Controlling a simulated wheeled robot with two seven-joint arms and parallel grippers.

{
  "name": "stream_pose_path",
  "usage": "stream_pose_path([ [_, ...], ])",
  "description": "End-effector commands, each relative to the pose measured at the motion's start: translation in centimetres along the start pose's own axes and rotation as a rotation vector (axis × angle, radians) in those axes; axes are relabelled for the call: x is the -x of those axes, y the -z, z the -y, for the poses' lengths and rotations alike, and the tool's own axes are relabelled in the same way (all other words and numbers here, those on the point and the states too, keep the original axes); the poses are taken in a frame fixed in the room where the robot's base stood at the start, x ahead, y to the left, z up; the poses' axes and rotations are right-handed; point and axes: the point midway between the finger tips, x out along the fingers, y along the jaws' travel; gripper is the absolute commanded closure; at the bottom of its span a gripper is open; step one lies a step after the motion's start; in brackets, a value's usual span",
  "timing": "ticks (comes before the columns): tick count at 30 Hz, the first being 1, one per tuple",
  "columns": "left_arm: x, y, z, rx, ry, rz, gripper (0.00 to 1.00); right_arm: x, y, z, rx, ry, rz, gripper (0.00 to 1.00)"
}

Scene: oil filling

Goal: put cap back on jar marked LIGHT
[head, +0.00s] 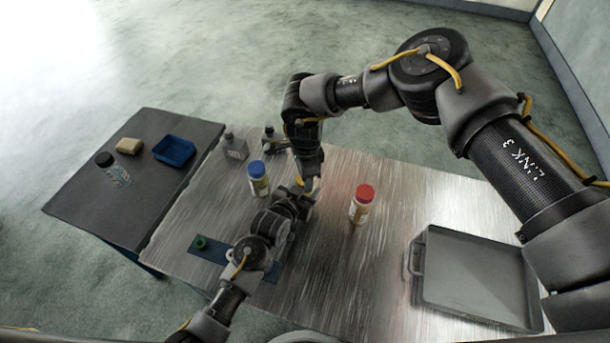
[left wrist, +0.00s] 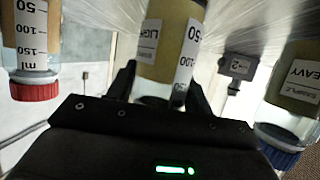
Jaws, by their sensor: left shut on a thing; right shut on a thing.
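The jar's mouth end is hidden behind the gripper body. In the head view my left gripper (head: 297,203) meets my right gripper (head: 306,183), which comes down from above. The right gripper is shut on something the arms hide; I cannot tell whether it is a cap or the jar. A green round piece (head: 200,243) lies on a blue mat (head: 208,252).
A blue-capped jar (head: 259,178), marked HEAVY (left wrist: 297,75), stands left of the grippers. A red-capped jar (head: 362,204) stands to their right. A metal tray (head: 478,275) is at right. A side table (head: 85,200) holds a blue tray (head: 174,150) and sponge (head: 129,145).

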Motion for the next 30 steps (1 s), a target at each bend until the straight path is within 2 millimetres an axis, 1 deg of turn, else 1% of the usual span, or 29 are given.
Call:
stream_pose_path([
  [4,0.0,0.0,0.0,0.000,0.000,0.000,1.00,0.0,0.0,0.0,0.002,0.001,-0.001,0.84],
  [5,0.0,0.0,0.0,0.000,0.000,0.000,1.00,0.0,0.0,0.0,0.002,0.001,-0.001,0.53],
  [9,0.0,0.0,0.0,0.000,0.000,0.000,1.00,0.0,0.0,0.0,0.003,0.001,-0.001,0.35],
  [17,0.0,0.0,0.0,0.000,0.000,0.000,1.00,0.0,0.0,0.0,0.005,0.001,0.000,0.35],
  [20,0.0,0.0,0.0,0.000,0.000,0.000,1.00,0.4,0.0,0.0,0.005,0.001,0.000,0.35],
  [23,0.0,0.0,0.0,0.000,0.000,0.000,1.00,1.3,0.0,0.1,0.006,0.002,0.000,0.35],
  [30,0.0,0.0,0.0,0.000,0.000,0.000,1.00,4.2,0.0,0.0,0.006,0.001,0.000,0.35],
])
